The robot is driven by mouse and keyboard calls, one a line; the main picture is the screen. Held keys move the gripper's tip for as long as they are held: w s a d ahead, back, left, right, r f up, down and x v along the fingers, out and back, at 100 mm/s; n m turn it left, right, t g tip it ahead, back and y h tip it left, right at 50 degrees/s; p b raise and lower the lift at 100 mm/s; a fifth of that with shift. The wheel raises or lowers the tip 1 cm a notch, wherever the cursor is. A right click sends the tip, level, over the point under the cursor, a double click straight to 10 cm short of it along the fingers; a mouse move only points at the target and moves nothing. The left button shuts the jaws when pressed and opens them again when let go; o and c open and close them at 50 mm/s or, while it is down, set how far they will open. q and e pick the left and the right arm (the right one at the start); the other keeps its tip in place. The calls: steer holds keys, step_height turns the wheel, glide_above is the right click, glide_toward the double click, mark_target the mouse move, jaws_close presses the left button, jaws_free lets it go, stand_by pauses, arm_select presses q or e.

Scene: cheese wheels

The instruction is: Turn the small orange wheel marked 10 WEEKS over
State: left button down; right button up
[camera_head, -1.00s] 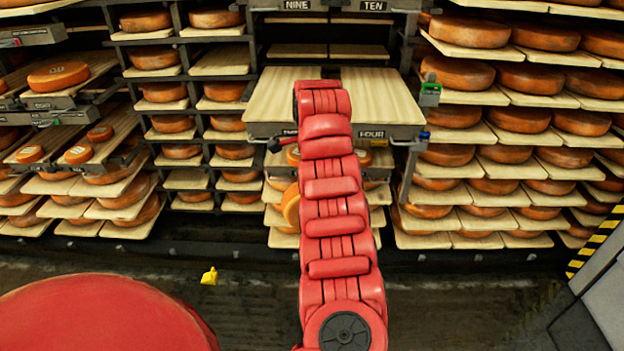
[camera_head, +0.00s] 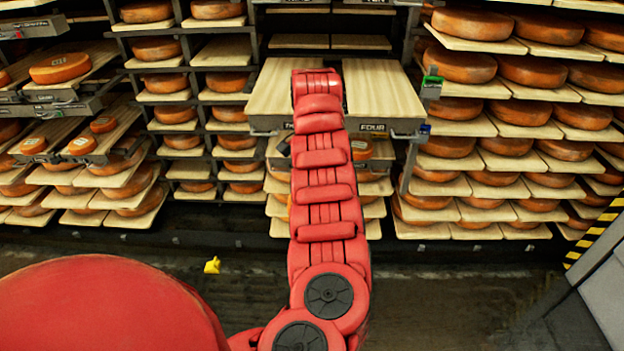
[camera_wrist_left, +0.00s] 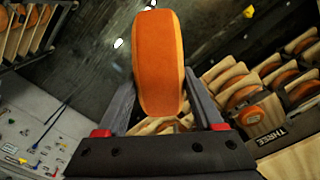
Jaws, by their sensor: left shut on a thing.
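In the left wrist view my left gripper (camera_wrist_left: 159,80) is shut on a small orange wheel (camera_wrist_left: 158,55). The wheel stands on edge between the fingers, its rounded rim toward the camera. Its flat faces are turned away, so I cannot read any 10 WEEKS mark. In the head view my red left arm reaches forward over the pulled-out boards and hides the gripper and nearly all of the held wheel. My right gripper is not in view.
Two bare boards (camera_head: 385,90) stick out above the FOUR label. Another small wheel (camera_head: 361,149) sits below them. Marked wheels (camera_head: 59,68) lie on pulled-out boards at left. Full racks (camera_head: 480,70) stand at right. A yellow object (camera_head: 212,266) lies on open floor.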

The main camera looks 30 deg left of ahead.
arm_select(q)
steer(key=n+t+y+b, duration=0.1)
steer(key=n+b, duration=0.5)
steer(key=n, duration=0.3)
steer(key=s+d+n+t+y+b, duration=0.1)
steer(key=n+b, duration=0.6)
steer(key=n, duration=0.3)
steer(key=d+f+n+t+y+b, duration=0.1)
steer(key=n+t+y+b, duration=0.1)
steer(key=n+b, duration=0.5)
steer(key=shift+s+d+n, duration=0.15)
steer(key=shift+n, duration=0.5)
steer(key=shift+s+d+n, duration=0.1)
steer(key=shift+n, duration=0.55)
step_height(320, 180, down, 5)
steer(key=s+d+t+y+b, duration=0.2)
steer(key=t+y+b, duration=0.6)
steer(key=b, duration=2.4)
steer(key=shift+s+d+t+y+b, duration=0.2)
steer(key=shift+t+y+b, duration=0.1)
steer(key=shift+y, duration=0.2)
stand_by(0.7)
